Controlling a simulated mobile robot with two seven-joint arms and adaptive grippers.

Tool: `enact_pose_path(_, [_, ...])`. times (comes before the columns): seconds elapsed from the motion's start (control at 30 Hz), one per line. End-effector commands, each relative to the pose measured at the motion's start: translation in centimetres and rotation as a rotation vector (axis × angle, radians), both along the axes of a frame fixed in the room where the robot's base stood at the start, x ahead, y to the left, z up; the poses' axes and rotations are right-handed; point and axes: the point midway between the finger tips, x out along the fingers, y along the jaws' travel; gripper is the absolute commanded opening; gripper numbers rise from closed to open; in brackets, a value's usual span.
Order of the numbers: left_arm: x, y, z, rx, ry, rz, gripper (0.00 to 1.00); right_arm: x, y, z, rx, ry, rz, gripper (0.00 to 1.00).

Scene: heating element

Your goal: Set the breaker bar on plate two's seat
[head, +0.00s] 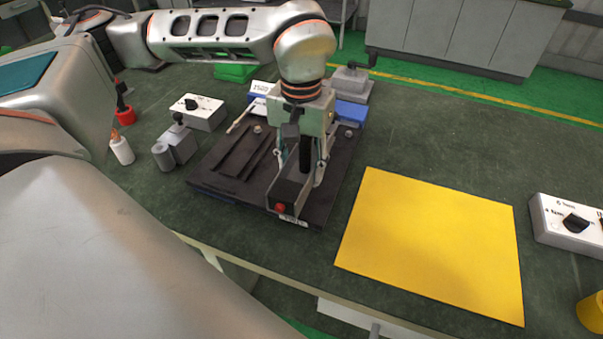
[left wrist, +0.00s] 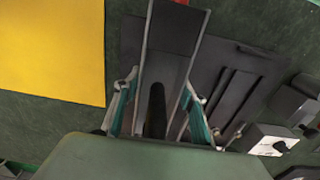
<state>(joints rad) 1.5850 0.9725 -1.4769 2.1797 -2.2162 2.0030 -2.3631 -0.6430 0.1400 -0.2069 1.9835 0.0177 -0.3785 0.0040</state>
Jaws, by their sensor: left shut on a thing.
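My left gripper (head: 303,172) points down over the right part of a dark grooved board (head: 222,165). It is shut on an upright black handle (head: 306,155), apparently the breaker bar, which shows between the teal-padded fingers in the left wrist view (left wrist: 155,108). Just below and around the fingers is a dark grey channel-like seat (head: 288,188) with a red knob and a small label at its front end; it also shows in the left wrist view (left wrist: 176,32). The gripper hides whether the bar touches the seat. My right gripper is in neither view.
A yellow mat (head: 435,240) lies bare right of the board. Knob boxes stand at left (head: 203,112) and far right (head: 568,222). A grey block with a lever (head: 174,146) stands close to the board's left edge. A crank device (head: 351,82) stands behind.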

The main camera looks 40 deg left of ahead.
Motion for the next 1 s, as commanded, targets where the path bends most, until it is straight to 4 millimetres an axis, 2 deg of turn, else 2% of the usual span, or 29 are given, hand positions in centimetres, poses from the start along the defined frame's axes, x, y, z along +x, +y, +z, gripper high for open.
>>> enact_pose_path(0.03, [0.0,0.0,-1.0,0.000,0.003,0.001,0.06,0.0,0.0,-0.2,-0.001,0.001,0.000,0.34])
enact_pose_path(0.13, [0.0,0.0,-2.2,0.000,0.002,0.001,0.06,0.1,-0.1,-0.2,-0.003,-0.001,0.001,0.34])
enact_pose_path(0.53, [0.0,0.0,-2.6,0.000,0.000,0.001,0.06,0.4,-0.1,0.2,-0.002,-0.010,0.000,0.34])
enact_pose_path(0.57, [0.0,0.0,-2.7,0.001,0.001,0.001,0.44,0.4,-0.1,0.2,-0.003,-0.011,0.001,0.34])
enact_pose_path(0.6, [0.0,0.0,-2.6,0.001,0.001,0.001,0.54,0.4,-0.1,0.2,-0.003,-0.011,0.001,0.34])
enact_pose_path(0.63, [0.0,0.0,-2.6,0.001,0.001,0.001,0.58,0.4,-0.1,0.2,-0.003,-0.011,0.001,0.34])
enact_pose_path(1.0, [0.0,0.0,-2.4,0.000,0.000,0.001,0.58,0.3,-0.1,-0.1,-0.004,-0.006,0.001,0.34])
